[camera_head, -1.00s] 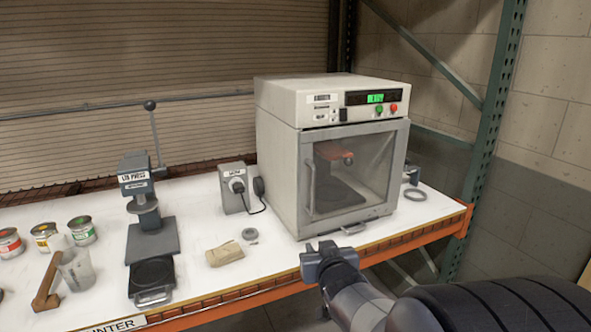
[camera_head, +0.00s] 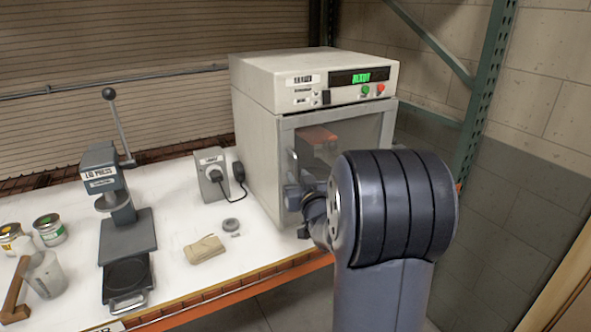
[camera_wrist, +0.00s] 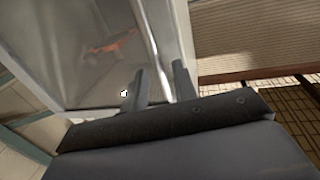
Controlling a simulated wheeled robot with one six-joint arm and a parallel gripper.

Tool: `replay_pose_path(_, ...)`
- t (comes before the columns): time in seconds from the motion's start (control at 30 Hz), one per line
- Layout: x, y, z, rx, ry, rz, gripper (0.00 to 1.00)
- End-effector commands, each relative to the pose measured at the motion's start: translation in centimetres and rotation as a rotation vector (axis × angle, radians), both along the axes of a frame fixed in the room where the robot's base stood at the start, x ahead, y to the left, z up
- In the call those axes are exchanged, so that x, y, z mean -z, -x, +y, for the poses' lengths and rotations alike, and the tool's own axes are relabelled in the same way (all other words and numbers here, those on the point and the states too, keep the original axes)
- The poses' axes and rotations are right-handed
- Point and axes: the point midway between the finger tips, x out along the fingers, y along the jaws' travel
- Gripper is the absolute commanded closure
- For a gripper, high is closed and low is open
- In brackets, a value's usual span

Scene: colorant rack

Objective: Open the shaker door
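The shaker is a large beige cabinet (camera_head: 262,125) on the white bench, with a grey-framed glass door (camera_head: 345,120) that looks shut. Its vertical silver handle (camera_head: 291,162) is at the door's left edge, partly hidden by my gripper in the head view. My gripper (camera_head: 292,196) is at the handle's lower part. In the wrist view my gripper (camera_wrist: 161,82) has its two dark fingers apart, with the silver handle (camera_wrist: 152,38) running down between them. I see a gap beside the handle, so the fingers do not look closed on it. My arm hides the door's lower right.
A green READY display with green and red buttons (camera_head: 365,92) is above the door. To the left are a socket box (camera_head: 209,175), a tan cloth (camera_head: 204,249), a grey lid press (camera_head: 125,235) and paint cans (camera_head: 50,229). An orange beam (camera_head: 240,292) edges the bench; a green post (camera_head: 487,90) stands right.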

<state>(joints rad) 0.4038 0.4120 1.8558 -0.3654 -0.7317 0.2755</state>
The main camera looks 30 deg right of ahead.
Motion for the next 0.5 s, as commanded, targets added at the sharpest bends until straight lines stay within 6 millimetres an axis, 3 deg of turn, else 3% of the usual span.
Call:
replay_pose_path(0.2, -0.1, -2.3, -0.3, -0.001, 0.000, 0.001, 0.73)
replay_pose_path(0.5, 0.0, -2.8, -0.5, 0.000, 0.000, 0.001, 0.73)
